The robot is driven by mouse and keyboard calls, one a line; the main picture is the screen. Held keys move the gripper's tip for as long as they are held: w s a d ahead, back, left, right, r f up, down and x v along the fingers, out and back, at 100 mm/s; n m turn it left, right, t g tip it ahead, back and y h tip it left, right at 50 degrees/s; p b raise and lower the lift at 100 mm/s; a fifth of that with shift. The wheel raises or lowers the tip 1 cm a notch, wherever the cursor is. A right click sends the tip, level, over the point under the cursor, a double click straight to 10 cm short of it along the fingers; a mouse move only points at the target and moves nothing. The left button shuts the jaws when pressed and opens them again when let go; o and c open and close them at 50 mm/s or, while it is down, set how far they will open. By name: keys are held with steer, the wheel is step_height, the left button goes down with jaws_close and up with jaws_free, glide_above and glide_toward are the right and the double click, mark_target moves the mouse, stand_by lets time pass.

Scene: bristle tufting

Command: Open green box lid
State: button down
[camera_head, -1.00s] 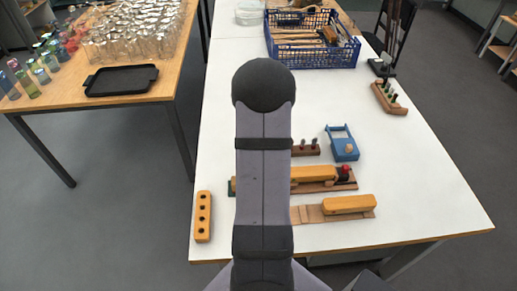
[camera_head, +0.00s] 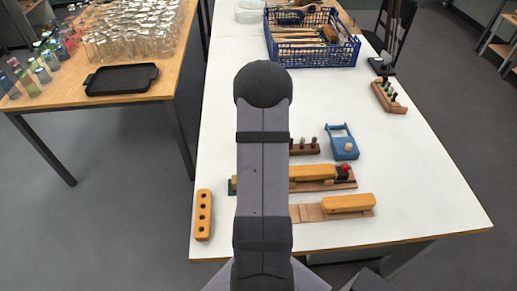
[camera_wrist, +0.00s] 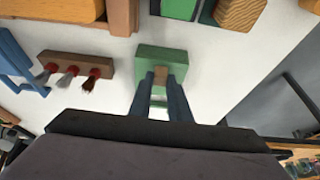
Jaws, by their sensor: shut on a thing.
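A green box (camera_wrist: 163,57) stands on the white table in the upper middle of the wrist view, with a small tan-brown knob on its top side. My gripper (camera_wrist: 160,82) is shut on this knob (camera_wrist: 160,74), one dark finger on each side. A pale patch and a green strip show between the fingers below the knob; I cannot tell whether the lid has parted from the box. In the head view my arm hides the gripper and this box.
A brown block with several brushes (camera_wrist: 76,66) and a blue frame (camera_wrist: 18,63) lie left of the box. Yellow-topped wooden pieces (camera_head: 347,203) lie nearby. A yellow block with holes (camera_head: 203,215) is at left. A blue crate (camera_head: 312,38) stands at the back.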

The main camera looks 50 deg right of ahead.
steer(key=w+d, duration=0.6)
steer(key=shift+f, duration=0.1)
steer(key=shift+w+d, duration=0.2)
steer(key=shift+w+r, duration=0.1)
steer(key=shift+r, duration=0.1)
steer(key=shift+d, duration=0.1)
steer(key=c, duration=1.6)
jaws_free()
steer(key=shift+w+f, duration=0.1)
steer(key=shift+c, duration=0.2)
steer(key=shift+r, duration=0.2)
steer(key=b+v, duration=0.2)
steer(key=v, duration=0.5)
